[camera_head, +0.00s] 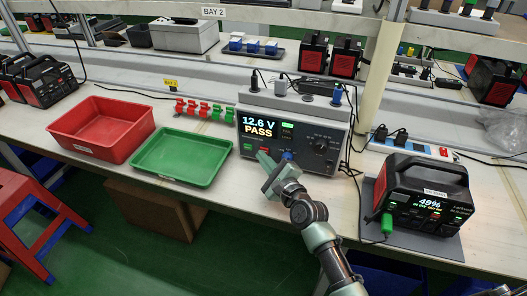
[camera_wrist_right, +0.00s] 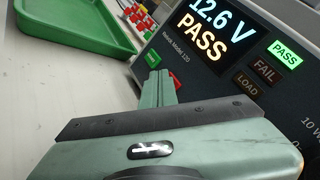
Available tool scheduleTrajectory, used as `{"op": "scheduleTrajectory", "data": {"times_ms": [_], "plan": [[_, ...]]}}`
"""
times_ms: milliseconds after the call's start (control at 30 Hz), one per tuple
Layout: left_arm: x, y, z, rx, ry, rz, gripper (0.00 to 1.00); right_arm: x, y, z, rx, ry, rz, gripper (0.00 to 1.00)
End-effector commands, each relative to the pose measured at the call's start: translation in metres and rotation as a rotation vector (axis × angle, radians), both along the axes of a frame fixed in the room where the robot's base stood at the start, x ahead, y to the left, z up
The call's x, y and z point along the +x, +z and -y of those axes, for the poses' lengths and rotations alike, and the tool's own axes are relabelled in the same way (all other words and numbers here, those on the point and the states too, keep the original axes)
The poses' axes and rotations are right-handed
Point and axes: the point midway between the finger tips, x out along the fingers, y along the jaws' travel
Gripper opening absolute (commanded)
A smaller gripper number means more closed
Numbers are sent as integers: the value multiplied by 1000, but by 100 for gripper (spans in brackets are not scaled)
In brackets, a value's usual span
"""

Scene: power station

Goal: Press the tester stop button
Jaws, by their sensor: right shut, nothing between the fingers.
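The grey tester (camera_head: 290,135) stands on the bench, and its display (camera_head: 258,126) reads 12.6 V PASS. The display (camera_wrist_right: 210,30) also shows large in the right wrist view, with a lit green PASS lamp (camera_wrist_right: 285,53). Low on the panel are a green button (camera_wrist_right: 152,59) and a red button (camera_wrist_right: 175,81); the red one is partly hidden by my fingers. My right gripper (camera_head: 264,158) is shut and empty in front of the tester's lower left. Its fingertips (camera_wrist_right: 158,76) overlap the red button's left side; I cannot tell whether they touch. My left gripper is not in view.
A green tray (camera_head: 181,179) and a red bin (camera_head: 100,148) sit left of the tester. Red and green clips (camera_head: 203,109) lie behind the tray. Cables run near the tester's right side.

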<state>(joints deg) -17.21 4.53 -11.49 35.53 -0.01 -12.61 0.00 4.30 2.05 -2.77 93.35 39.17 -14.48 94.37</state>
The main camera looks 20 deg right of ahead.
Motion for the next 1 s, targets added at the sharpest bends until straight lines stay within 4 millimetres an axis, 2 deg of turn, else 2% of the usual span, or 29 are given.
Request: {"op": "scheduleTrajectory", "data": {"times_ms": [167, 533, 1000], "plan": [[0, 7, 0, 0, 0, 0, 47, -7, 1, -4, 1, 0, -2, 0], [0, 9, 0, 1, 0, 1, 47, -10, 0, -7, 1, 1, -1, 0], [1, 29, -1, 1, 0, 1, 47, -48, 2, -33, 2, 1, -1, 0]]}}
